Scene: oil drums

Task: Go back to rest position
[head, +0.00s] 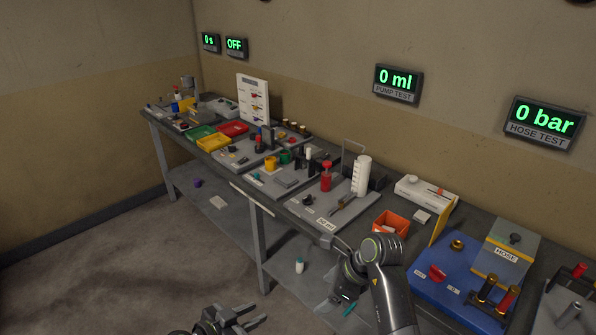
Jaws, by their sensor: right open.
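My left gripper (248,316) is at the bottom edge of the head view, over the floor in front of the bench (226,177). Its two fingers show a gap and nothing is between them. My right gripper (338,303) hangs below my bent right arm, in front of the bench's front edge. It is open, and I see nothing held in it. Its fingertips are small and dark against the lower shelf, so their exact outline is hard to tell. Both grippers are apart from the items on the bench top.
The bench top carries grey trays, an orange bin (390,225), a white cylinder (361,177), a red bottle (326,177) and a blue hose-test board (440,290). Floor (110,280) at left is clear.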

